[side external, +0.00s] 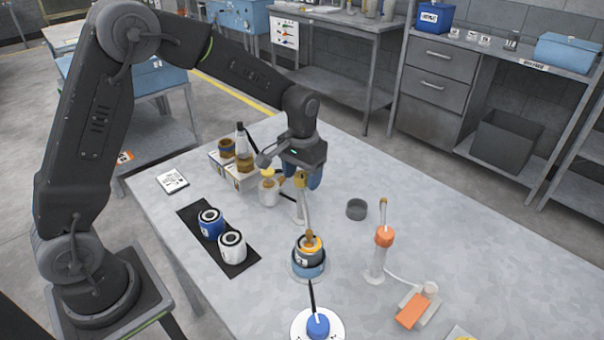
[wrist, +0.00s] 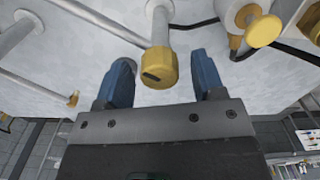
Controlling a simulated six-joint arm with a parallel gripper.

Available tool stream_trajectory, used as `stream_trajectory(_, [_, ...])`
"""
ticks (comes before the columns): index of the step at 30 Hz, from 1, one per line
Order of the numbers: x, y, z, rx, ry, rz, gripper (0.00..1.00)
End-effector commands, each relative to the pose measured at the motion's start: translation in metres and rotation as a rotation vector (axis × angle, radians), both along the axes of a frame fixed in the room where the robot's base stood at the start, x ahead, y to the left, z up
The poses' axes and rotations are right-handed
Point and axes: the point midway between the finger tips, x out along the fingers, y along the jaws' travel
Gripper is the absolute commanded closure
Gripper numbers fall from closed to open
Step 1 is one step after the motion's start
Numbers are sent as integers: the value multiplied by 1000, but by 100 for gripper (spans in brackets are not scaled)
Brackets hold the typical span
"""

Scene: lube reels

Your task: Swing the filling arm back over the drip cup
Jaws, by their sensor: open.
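My gripper (side external: 301,178) points down with its blue fingers apart, at the near end of the filling arm (side external: 305,206). A yellow knob (wrist: 159,68) on a pale rod sits between the open fingertips in the wrist view; I cannot tell whether either finger touches it. In the side view the filling arm's other end is over an orange-topped can (side external: 309,268) with a blue band. A dark grey round cup (side external: 356,209), seemingly the drip cup, stands on the bench to the right, away from the filling arm.
A blue tin (side external: 211,223) and a white tin (side external: 232,246) stand on a dark mat. An orange-collared post (side external: 383,238) and an orange block (side external: 412,311) are at right. A blue-capped item (side external: 318,326) is at front. The bench around the cup is clear.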

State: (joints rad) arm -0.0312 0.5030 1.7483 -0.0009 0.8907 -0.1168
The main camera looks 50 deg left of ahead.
Motion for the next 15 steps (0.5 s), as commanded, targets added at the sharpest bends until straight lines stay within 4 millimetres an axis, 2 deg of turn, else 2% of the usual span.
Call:
stream_trajectory(8, [0, 0, -1, 0, -1, 0, 38])
stream_trajectory(15, [0, 0, -1, 0, -1, 0, 61])
